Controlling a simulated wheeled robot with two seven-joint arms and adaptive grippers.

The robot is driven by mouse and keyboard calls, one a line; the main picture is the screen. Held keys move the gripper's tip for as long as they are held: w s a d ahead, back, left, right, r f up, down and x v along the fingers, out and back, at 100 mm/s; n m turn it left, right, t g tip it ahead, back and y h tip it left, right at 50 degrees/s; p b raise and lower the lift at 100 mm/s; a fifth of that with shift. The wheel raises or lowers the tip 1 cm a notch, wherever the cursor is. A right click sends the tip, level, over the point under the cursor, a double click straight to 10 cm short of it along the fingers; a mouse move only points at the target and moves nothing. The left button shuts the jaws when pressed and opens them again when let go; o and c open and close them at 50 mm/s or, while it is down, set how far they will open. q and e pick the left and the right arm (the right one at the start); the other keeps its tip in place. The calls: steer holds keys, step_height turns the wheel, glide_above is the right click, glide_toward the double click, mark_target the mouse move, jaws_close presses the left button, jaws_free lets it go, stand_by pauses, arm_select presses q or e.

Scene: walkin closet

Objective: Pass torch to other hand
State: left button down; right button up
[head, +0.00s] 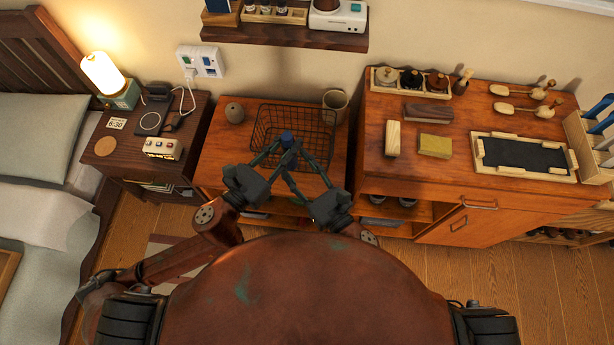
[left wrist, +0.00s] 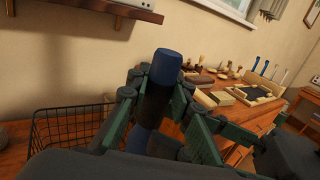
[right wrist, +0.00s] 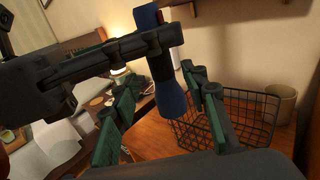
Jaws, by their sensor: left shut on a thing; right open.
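The torch (head: 287,137) has a blue head and a dark middle; in the head view only its top shows clearly. My left gripper (head: 279,149) is shut on it and holds it above the low wooden cabinet. The left wrist view shows the torch (left wrist: 166,67) upright between the left fingers. My right gripper (head: 306,165) is open, just below and right of the left one. In the right wrist view the lower blue end of the torch (right wrist: 171,101) hangs between the spread right fingers (right wrist: 158,92), and the left gripper crosses above. Contact with the right fingers cannot be told.
A taller dresser (head: 460,190) with brushes and a tray is at right, a nightstand (head: 119,172) at left.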

steer(key=shift+x, duration=2.05)
steer(key=shift+s+a, duration=0.1)
jaws_close()
arm_select(q)
steer(key=c, duration=1.7)
jaws_free()
steer(key=shift+o, duration=0.2)
